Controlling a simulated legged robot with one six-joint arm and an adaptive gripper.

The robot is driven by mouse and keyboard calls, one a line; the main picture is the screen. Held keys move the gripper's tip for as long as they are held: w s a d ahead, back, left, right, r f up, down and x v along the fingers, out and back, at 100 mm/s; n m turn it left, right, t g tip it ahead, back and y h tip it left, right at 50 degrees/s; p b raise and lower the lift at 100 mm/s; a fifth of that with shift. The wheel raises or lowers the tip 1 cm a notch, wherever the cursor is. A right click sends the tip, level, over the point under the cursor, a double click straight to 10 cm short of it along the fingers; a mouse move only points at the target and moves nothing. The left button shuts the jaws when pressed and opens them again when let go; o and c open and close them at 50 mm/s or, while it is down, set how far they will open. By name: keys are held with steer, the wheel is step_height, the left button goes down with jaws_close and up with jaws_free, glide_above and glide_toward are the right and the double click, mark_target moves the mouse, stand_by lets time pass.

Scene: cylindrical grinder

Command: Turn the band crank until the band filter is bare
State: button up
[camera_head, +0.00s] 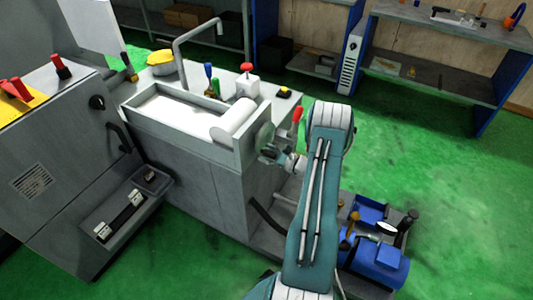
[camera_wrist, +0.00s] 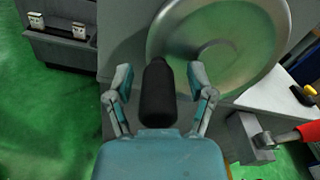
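The band crank is a round metal disc (camera_wrist: 245,30) with a black handle (camera_wrist: 157,95) sticking out toward me. In the head view the disc (camera_head: 264,136) sits on the near end wall of the grey filter unit. My gripper (camera_wrist: 160,78) is open, with one finger on each side of the black handle and gaps visible on both sides. In the head view my gripper (camera_head: 272,153) is partly hidden by my arm. The band filter (camera_head: 178,112) is a grey trough with a white band lying along it. A white roll (camera_head: 236,118) lies at its right end.
A red-handled lever (camera_wrist: 305,132) on a grey block stands right of the handle; its red grip (camera_head: 298,114) rises beside my arm. A blue pump unit (camera_head: 375,262) is at lower right. Green floor is clear at right.

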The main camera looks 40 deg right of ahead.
steer(key=v, duration=1.2)
stand_by(0.3)
steer(key=w+a+r+n+g+y, duration=0.25)
steer(key=a+r+n+g, duration=0.4)
steer(key=a+r, duration=0.45)
steer(key=w+a+r+n+g+y, duration=0.2)
steer(key=w+a+r+n+g, duration=0.2)
steer(key=a+r+n+g, duration=0.65)
steer(key=s+a+r+n+t+h, duration=0.2)
steer(key=s+a+r+n+h, duration=0.2)
steer(key=a, duration=0.5)
steer(key=s+a+r+n+t+h, duration=0.3)
steer(key=s+a+r+n+h, duration=0.2)
steer(key=s+a, duration=0.5)
step_height(320, 180, up, 2)
steer(key=s+n, duration=0.1)
steer(key=n, duration=0.1)
steer(key=shift+s+n, duration=0.3)
steer(key=shift+n, duration=0.1)
